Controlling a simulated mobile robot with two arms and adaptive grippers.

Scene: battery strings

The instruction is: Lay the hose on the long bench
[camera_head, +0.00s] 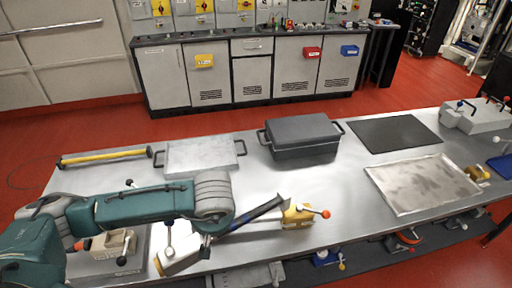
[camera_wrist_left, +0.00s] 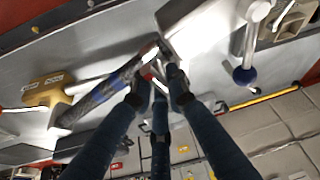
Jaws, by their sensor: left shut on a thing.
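A dark hose (camera_head: 256,212) with blue along it runs slantwise over the long metal bench (camera_head: 330,185), from my left gripper to beside a yellow block. My left gripper (camera_head: 206,244) is at the hose's near end, low over the front part of the bench. In the left wrist view, the hose (camera_wrist_left: 100,98) reaches from the fingertips (camera_wrist_left: 160,78) out to the left, and the gripper is shut on its end. I cannot tell whether the hose's far end rests on the bench. My right gripper is not in view.
The yellow block (camera_head: 298,215) with an orange-knobbed lever stands beside the hose's far end. A dark case (camera_head: 302,136), a grey tray (camera_head: 202,154), a black mat (camera_head: 394,133), a stained plate (camera_head: 422,183) and a yellow bar (camera_head: 105,157) lie on the bench. Cabinets (camera_head: 250,75) stand behind.

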